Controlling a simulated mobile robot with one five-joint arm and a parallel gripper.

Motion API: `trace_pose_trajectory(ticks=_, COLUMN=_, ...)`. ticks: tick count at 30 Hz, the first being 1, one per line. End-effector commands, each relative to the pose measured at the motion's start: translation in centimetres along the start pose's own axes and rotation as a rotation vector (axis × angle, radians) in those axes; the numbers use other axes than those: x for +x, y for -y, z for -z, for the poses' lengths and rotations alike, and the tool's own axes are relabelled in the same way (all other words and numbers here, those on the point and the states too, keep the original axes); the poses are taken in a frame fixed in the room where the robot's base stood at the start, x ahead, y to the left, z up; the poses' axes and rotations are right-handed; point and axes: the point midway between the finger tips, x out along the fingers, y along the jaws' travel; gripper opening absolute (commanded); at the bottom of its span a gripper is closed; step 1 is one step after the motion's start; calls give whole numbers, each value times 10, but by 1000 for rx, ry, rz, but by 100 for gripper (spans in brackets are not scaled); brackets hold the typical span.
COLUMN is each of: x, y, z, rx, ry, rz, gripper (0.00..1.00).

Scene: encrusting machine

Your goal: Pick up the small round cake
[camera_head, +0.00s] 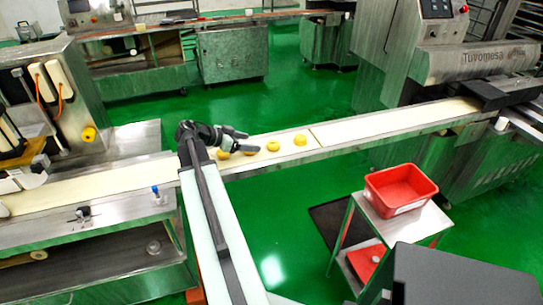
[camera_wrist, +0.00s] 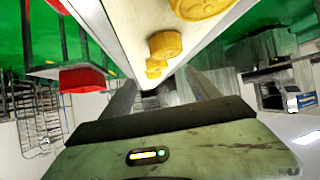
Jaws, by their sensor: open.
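Several small round yellow cakes sit in a row on the pale conveyor belt (camera_head: 345,131). In the head view the rightmost cake (camera_head: 300,139) stands clear, with another cake (camera_head: 272,146) left of it. A third cake (camera_head: 223,154) is partly hidden by my gripper (camera_head: 246,142). My gripper is over the belt at the left end of the row, its fingers pointing right, apart and empty. In the wrist view a large near cake (camera_wrist: 203,7) is cut off by the top edge, and a smaller cake (camera_wrist: 165,45) lies farther along. My gripper (camera_wrist: 163,90) is open there too.
A red bin (camera_head: 400,188) stands on a small metal cart right of my arm, below the belt. A large machine (camera_head: 440,75) stands at the belt's right end, and another machine (camera_head: 60,90) at the left. Green floor lies open behind the belt.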

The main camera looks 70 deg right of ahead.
Motion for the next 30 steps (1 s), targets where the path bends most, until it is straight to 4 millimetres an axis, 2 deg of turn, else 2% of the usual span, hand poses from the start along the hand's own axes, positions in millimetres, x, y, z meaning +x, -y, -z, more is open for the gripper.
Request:
trace_pose_trajectory(ticks=1, x=14, y=-5, z=4, rx=20, ry=-11, rz=-18, gripper=70)
trace_pose_trajectory(ticks=2, x=18, y=-7, z=7, rx=27, ry=-17, rz=-25, gripper=70)
trace_pose_trajectory(ticks=8, x=26, y=-9, z=11, rx=35, ry=-24, rz=-31, gripper=70)
trace_pose_trajectory(ticks=12, x=45, y=-9, z=10, rx=35, ry=-23, rz=-31, gripper=70)
trace_pose_trajectory(ticks=17, x=49, y=-9, z=11, rx=33, ry=-22, rz=-29, gripper=70)
trace_pose_trajectory(ticks=25, x=92, y=-7, z=9, rx=34, ry=-22, rz=-30, gripper=70)
trace_pose_trajectory(ticks=30, x=97, y=-8, z=13, rx=31, ry=-21, rz=-27, gripper=70)
